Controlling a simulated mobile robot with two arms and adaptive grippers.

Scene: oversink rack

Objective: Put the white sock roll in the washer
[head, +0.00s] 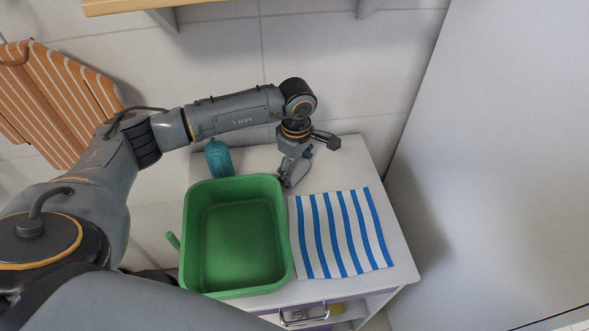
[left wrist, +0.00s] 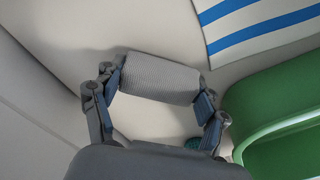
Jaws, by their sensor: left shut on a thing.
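The white sock roll (left wrist: 160,80), greyish and ribbed, lies crosswise between the fingers of my left gripper (left wrist: 160,90) in the left wrist view. The fingers press on its two ends, so the gripper is shut on it. In the head view my left gripper (head: 291,172) points down over the back of the white cabinet top (head: 335,158), behind the green basin and the striped cloth. The sock roll is hidden there by the gripper. I cannot make out a washer in either view. My right gripper is not in view.
A green basin (head: 186,225) stands at the front of the top, with a blue-and-white striped cloth (head: 340,235) to its right. A teal ribbed roll (head: 219,160) is behind the basin. A tall pale panel (head: 490,150) rises at right, a shelf (head: 140,4) above.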

